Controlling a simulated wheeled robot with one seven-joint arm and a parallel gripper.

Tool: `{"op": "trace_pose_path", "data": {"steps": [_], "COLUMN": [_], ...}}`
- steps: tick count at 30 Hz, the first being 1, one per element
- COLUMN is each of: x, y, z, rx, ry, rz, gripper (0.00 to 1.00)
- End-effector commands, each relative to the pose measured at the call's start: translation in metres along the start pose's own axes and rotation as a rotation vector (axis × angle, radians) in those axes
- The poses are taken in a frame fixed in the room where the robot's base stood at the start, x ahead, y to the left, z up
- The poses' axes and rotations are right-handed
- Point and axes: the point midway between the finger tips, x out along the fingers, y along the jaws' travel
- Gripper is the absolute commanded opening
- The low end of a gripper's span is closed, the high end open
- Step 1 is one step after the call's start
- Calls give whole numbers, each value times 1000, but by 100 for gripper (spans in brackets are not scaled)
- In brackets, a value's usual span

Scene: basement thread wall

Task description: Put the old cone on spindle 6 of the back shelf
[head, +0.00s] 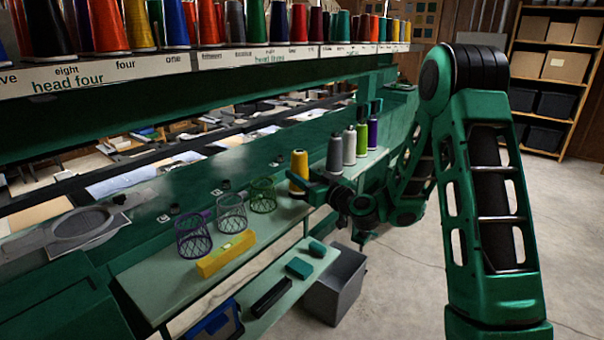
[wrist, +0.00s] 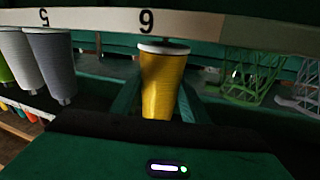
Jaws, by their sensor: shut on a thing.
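A yellow thread cone (head: 299,168) with a pale base stands upright at the shelf, left of a grey cone (head: 334,155). My gripper (head: 308,186) reaches in from the right and is shut on the yellow cone. In the wrist view, which looks upside down, the yellow cone (wrist: 160,82) sits between my two green fingers (wrist: 162,104).
White, green and purple cones (head: 372,133) stand beyond the grey one. Wire holders (head: 232,212) and a yellow block (head: 225,254) are on the shelf to the left. A rack of many cones (head: 250,57) runs above. A grey bin (head: 335,286) stands on the floor below.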

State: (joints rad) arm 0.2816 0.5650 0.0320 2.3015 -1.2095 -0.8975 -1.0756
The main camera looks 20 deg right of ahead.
Motion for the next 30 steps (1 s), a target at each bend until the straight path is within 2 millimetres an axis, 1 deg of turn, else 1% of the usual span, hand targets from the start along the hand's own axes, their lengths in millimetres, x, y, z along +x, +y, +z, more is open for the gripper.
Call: {"op": "trace_pose_path", "data": {"steps": [30], "x": [-5], "y": [0], "z": [0], "rx": [1], "ry": [1], "rz": [0], "gripper": [15]}}
